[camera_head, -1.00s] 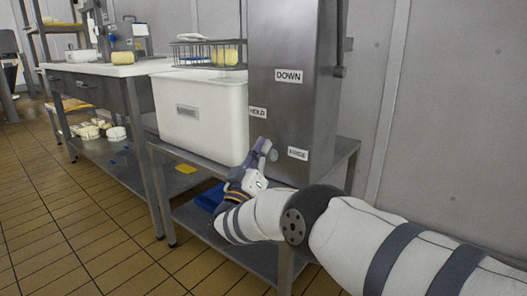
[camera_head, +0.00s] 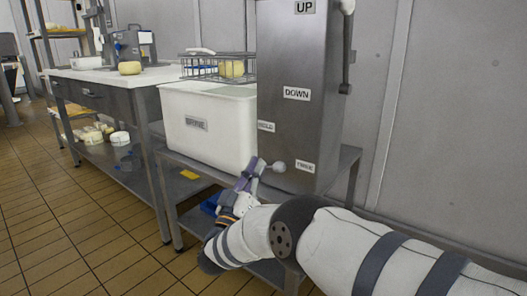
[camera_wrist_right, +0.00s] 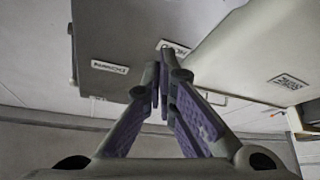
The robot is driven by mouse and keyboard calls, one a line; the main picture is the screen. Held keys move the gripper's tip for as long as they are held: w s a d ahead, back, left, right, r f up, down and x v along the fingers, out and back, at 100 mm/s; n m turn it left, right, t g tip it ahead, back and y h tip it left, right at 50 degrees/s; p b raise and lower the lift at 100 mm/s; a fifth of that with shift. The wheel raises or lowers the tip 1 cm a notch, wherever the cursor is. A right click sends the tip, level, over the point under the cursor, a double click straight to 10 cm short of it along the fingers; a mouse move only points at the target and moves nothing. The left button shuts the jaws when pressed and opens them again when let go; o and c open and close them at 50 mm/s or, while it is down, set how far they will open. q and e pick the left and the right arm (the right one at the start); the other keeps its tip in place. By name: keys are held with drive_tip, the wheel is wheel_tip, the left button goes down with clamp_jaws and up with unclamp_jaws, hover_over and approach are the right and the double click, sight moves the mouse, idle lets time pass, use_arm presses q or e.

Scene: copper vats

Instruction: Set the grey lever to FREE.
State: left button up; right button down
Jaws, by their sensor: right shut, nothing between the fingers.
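The grey lever shows as a round grey knob (camera_head: 278,166) low on the front of a steel cabinet (camera_head: 300,135). The knob is just left of the FREE label (camera_head: 305,167) and below right of the HOLD label (camera_head: 266,126). My right gripper (camera_head: 257,165) is shut and empty, just left of the knob. I cannot tell whether they touch. In the right wrist view its fingers (camera_wrist_right: 162,65) are together, and the knob cannot be made out there. The HOLD label (camera_wrist_right: 175,47) is partly hidden by the fingertips. My left gripper is out of view.
A white bin (camera_head: 205,125) stands left of the cabinet on a steel table, with a wire basket (camera_head: 215,66) on it. UP (camera_head: 305,6) and DOWN (camera_head: 297,93) labels mark the cabinet higher up. A side lever (camera_head: 346,60) is on its right.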

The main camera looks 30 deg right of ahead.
drive_tip(key=shift+v, duration=1.8)
drive_tip(key=shift+w+f, duration=0.1)
